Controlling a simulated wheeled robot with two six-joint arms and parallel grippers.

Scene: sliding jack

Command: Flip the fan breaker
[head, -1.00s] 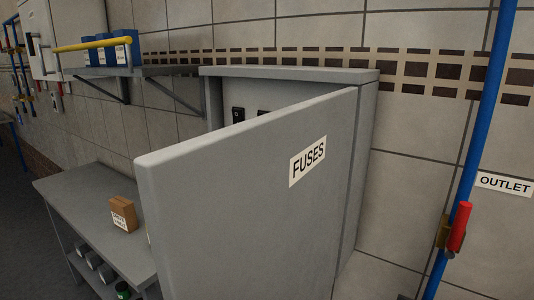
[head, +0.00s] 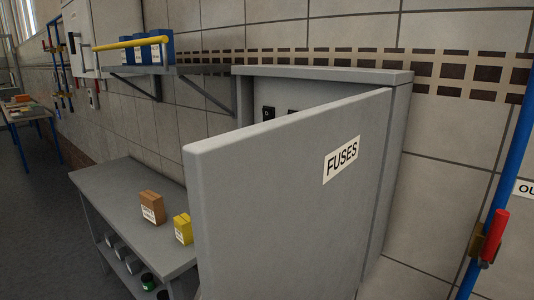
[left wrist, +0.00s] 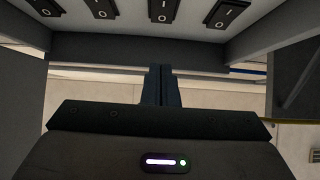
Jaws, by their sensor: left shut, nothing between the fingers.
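The fuse box (head: 322,75) hangs on the wall, its grey door (head: 285,200) labelled FUSES swung open toward me. Two dark breaker switches (head: 268,113) show above the door's edge in the head view; the door hides the rest. In the left wrist view a row of black rocker switches (left wrist: 163,10) with O and I marks runs along the top, partly cut off. No label tells which is the fan breaker. My left gripper (left wrist: 161,85) is shut and empty, its fingers below the switches and apart from them. My right gripper is not in view.
A grey bench (head: 110,178) left of the box holds a brown box (head: 152,207) and a yellow box (head: 183,229). A wall shelf (head: 130,70) carries blue containers behind a yellow bar. A blue pipe with a red handle (head: 495,235) stands at right.

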